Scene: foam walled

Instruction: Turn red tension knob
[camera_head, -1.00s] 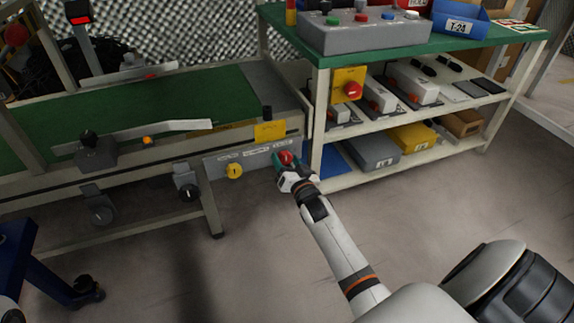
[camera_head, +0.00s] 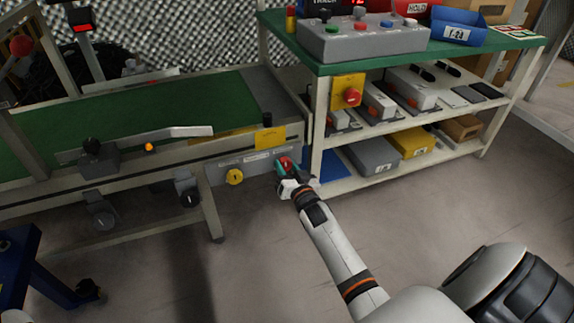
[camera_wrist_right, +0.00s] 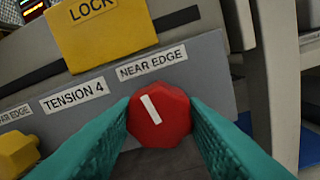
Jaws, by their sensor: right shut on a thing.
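The red tension knob (camera_head: 286,164) is on the grey panel (camera_head: 215,172) at the right end of the conveyor's side. In the wrist view the red knob (camera_wrist_right: 159,115) is faceted, with a white line slanting from upper left to lower right. My right gripper (camera_head: 287,166) is shut on it, a teal finger pressed to each side. The wrist view looks tilted against the panel. Labels "TENSION 4" (camera_wrist_right: 74,95) and "NEAR EDGE" (camera_wrist_right: 152,64) sit above the knob.
A yellow knob (camera_head: 235,177) is left of the red one on the same panel. A yellow LOCK plate (camera_head: 270,138) is just above. A shelf post (camera_head: 318,125) stands close on the right, below a green-topped bench (camera_head: 345,60). The floor in front is clear.

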